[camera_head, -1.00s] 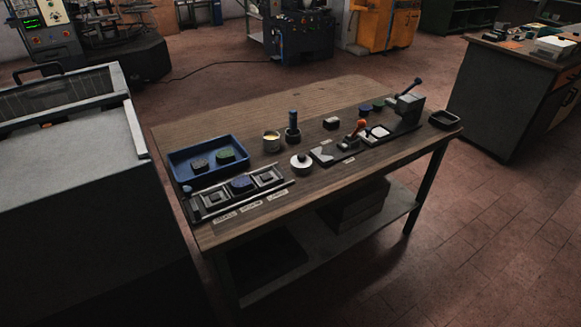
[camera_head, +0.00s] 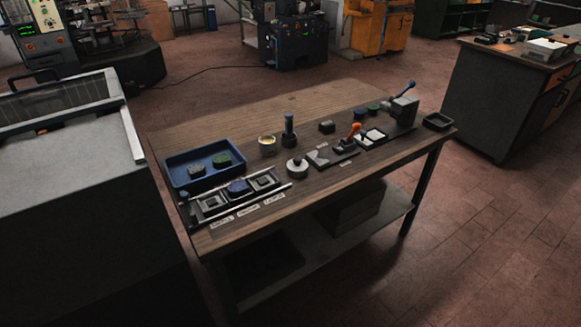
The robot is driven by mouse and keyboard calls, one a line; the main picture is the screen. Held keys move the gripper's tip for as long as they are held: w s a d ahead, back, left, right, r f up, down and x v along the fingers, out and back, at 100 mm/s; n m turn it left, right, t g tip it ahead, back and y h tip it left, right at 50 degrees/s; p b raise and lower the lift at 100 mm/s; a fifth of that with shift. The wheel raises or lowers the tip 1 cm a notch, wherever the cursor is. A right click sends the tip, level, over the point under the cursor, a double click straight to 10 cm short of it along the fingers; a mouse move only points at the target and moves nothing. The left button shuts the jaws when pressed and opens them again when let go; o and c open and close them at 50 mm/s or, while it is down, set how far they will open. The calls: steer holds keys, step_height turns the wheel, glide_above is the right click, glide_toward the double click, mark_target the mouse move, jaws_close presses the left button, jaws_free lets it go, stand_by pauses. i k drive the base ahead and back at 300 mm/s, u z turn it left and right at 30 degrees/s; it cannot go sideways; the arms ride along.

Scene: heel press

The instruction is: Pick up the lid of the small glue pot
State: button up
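A small round pot (camera_head: 267,146) with a pale rim and yellowish contents stands open on the wooden workbench, right of the blue tray. A pale round piece with a dark knob on top (camera_head: 297,168) sits nearer the front edge, apart from the pot. It looks like a lid; I cannot tell whether it lies flat on the bench or covers something. A dark upright post with a blue handle (camera_head: 289,129) stands between and behind them. My gripper is not in view.
The workbench (camera_head: 300,102) has clear wood along its back. A blue tray (camera_head: 173,171) holds two dark pieces. A labelled three-slot rack (camera_head: 211,216) lies in front.

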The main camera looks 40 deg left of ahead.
mark_target(297, 167)
steer(key=z, duration=0.55)
steer(key=k, duration=0.15)
steer(key=u, duration=3)
steer(key=k, duration=0.6)
steer(key=z, duration=0.1)
steer(key=i, duration=0.4)
